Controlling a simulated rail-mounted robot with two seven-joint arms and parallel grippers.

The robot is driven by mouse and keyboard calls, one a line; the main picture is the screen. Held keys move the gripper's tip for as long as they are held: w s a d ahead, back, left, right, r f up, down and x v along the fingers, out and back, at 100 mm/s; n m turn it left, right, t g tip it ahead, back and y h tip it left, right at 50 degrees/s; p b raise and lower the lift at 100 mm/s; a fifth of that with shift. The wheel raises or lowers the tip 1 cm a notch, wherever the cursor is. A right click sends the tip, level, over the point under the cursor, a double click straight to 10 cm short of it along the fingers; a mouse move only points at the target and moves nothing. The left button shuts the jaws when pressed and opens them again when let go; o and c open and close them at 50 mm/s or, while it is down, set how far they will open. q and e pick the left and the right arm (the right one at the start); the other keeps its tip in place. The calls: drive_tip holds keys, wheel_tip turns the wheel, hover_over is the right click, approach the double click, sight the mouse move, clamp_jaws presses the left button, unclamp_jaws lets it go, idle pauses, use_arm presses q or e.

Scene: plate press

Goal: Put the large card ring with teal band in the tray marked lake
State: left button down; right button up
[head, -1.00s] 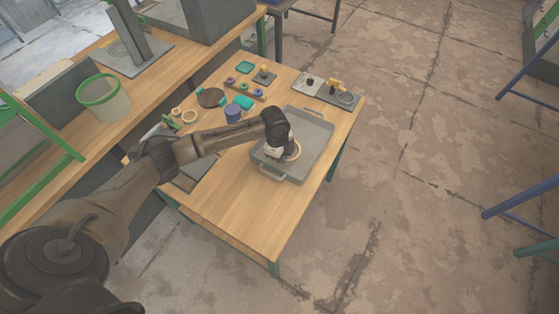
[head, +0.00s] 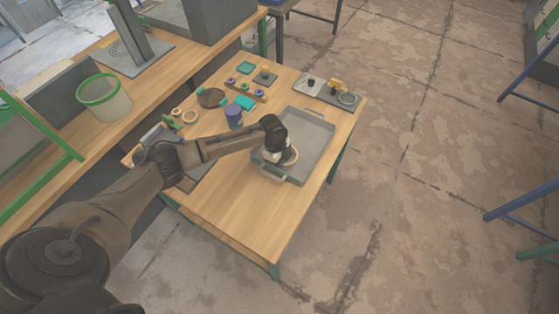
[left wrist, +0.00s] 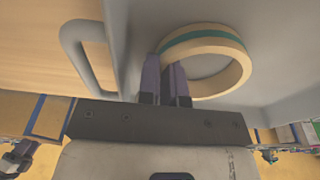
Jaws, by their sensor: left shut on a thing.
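The large card ring with a teal band (left wrist: 243,74) is pale tan and shows clearly in the left wrist view. In the head view the ring (head: 293,157) is small and partly hidden by my arm. My left gripper (left wrist: 167,70) is shut on the ring's wall. In the head view my left gripper (head: 279,158) reaches down into a grey tray (head: 315,128) near its front end. The ring is inside the tray's outline; whether it touches the floor I cannot tell. No mark on the tray is readable. My right gripper is not in view.
A dark blue cup (head: 234,116), smaller tan rings (head: 190,117) and a dark round disc (head: 211,97) stand on the wooden table left of the tray. The front of the table (head: 235,205) is clear.

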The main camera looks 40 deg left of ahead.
use_arm(q)
drive_tip(key=shift+f, duration=0.15)
drive_tip(key=c, duration=1.3)
unclamp_jaws()
drive_tip(key=shift+s+a+r+p, duration=0.1)
drive_tip(key=shift+a+r+p, duration=0.2)
drive_tip(key=shift+r, duration=1.75)
drive_tip(key=shift+s+a+r+p, duration=0.1)
drive_tip(key=shift+a+r+p, duration=0.2)
drive_tip(key=shift+r, duration=1.7)
drive_tip(key=shift+a+r+p, duration=0.2)
drive_tip(key=shift+r+p, duration=0.1)
drive_tip(key=shift+r, duration=1.75)
